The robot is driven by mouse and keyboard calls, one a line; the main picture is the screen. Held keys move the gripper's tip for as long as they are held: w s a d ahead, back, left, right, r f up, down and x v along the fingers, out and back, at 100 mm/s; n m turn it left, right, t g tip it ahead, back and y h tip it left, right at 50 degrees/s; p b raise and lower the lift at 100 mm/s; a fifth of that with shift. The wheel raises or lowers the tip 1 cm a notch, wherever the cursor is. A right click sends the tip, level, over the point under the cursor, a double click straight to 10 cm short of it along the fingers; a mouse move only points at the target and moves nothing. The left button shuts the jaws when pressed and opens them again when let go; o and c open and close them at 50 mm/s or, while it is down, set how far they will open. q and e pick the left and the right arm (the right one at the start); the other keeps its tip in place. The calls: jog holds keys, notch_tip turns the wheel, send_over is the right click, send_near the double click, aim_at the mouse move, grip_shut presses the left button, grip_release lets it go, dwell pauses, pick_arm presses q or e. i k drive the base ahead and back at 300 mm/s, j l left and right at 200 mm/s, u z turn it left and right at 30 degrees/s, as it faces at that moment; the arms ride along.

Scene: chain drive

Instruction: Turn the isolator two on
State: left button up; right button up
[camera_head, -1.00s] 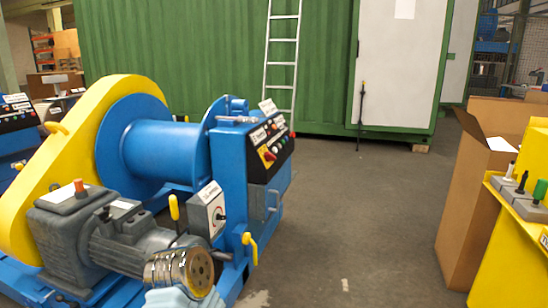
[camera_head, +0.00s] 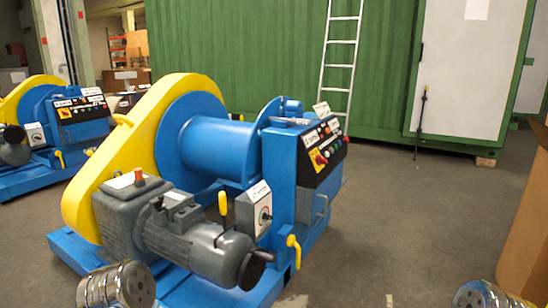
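A blue and yellow winch (camera_head: 215,150) stands in front of me. Its sloped black control panel (camera_head: 322,150) carries a red rotary switch on a yellow plate (camera_head: 319,158), plus small buttons and lamps. A grey box with a round black knob (camera_head: 264,216) sits lower on the same machine. A second similar winch stands at the far left, with its own red and yellow switch (camera_head: 65,113) and grey knob box (camera_head: 36,135). The labels are too small to read, so I cannot tell which is isolator two. Neither gripper shows; only round metallic parts of my arms appear at the bottom edge.
A yellow lever (camera_head: 293,250) sticks out low on the near winch, and a grey motor (camera_head: 190,240) juts toward me. A cardboard box (camera_head: 528,235) stands at the right. Floor (camera_head: 425,205) is free between winch and box. A green container (camera_head: 230,50) with a ladder (camera_head: 341,62) is behind.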

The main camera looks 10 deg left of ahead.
aim_at(320, 160)
jog(key=i+l+u, duration=0.2)
jog(key=u, duration=0.15)
jog(key=i+l+u, duration=0.15)
jog(key=l+u, duration=0.25)
jog(key=i+l+u, duration=0.15)
jog(key=l+u, duration=0.2)
